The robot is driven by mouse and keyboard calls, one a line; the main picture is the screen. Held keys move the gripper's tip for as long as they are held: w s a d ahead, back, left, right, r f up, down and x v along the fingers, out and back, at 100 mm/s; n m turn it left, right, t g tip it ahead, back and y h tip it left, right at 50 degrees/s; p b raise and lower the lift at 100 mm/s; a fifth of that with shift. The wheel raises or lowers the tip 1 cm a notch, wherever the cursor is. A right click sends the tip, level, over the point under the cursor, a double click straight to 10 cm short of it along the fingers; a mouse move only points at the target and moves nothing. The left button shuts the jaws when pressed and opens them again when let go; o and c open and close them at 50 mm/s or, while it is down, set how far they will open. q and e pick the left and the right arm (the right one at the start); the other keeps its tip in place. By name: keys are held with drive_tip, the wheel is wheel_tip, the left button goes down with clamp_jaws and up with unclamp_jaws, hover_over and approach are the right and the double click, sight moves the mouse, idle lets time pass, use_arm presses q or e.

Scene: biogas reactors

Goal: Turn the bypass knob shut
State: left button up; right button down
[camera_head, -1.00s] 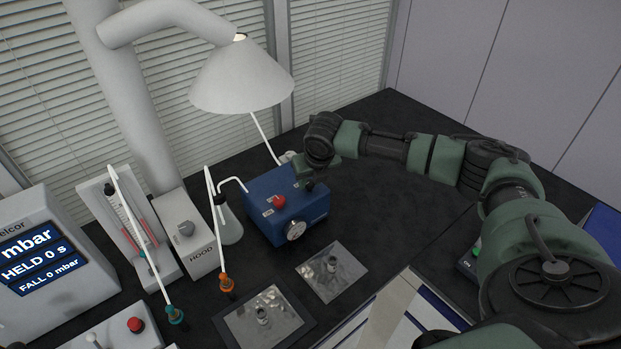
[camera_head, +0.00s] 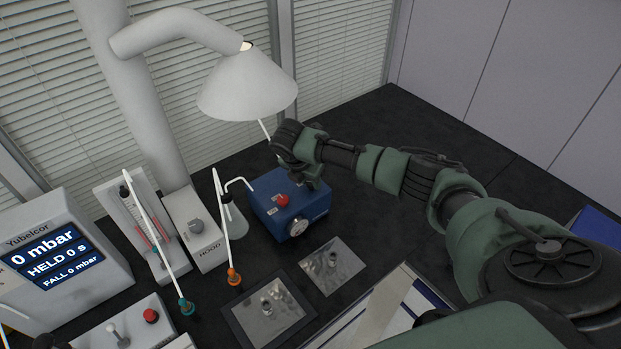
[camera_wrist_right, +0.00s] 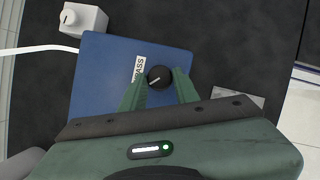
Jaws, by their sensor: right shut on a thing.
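The bypass knob (camera_wrist_right: 159,77) is small, round and black with a white pointer line, on the top of a blue box (camera_wrist_right: 103,75) next to a partly covered white label (camera_wrist_right: 139,68). The pointer slants toward the lower left in the right wrist view. My right gripper (camera_wrist_right: 160,84) has its green fingers on either side of the knob and is shut on it. In the head view my right gripper (camera_head: 312,183) is at the back right of the blue box (camera_head: 272,216) and hides the knob. My left gripper is not in view.
Two metal plates lie in front.

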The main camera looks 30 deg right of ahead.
drive_tip(key=shift+w+m+g+h, duration=0.15)
drive_tip(key=shift+m+g, duration=0.25)
drive_tip(key=shift+m, duration=0.65)
drive_tip(key=shift+w+m+g+h, duration=0.15)
drive_tip(key=shift+m+g, duration=0.25)
drive_tip(key=shift+m, duration=0.65)
drive_tip(key=shift+s+r, duration=0.1)
drive_tip(key=c, duration=1.1)
unclamp_jaws()
drive_tip(key=shift+d, duration=0.1)
drive_tip(key=shift+o, duration=0.2)
drive_tip(key=b+v, duration=0.2)
drive_tip(key=v, duration=0.5)
drive_tip(key=shift+r, duration=0.35)
drive_tip(key=shift+c, duration=0.2)
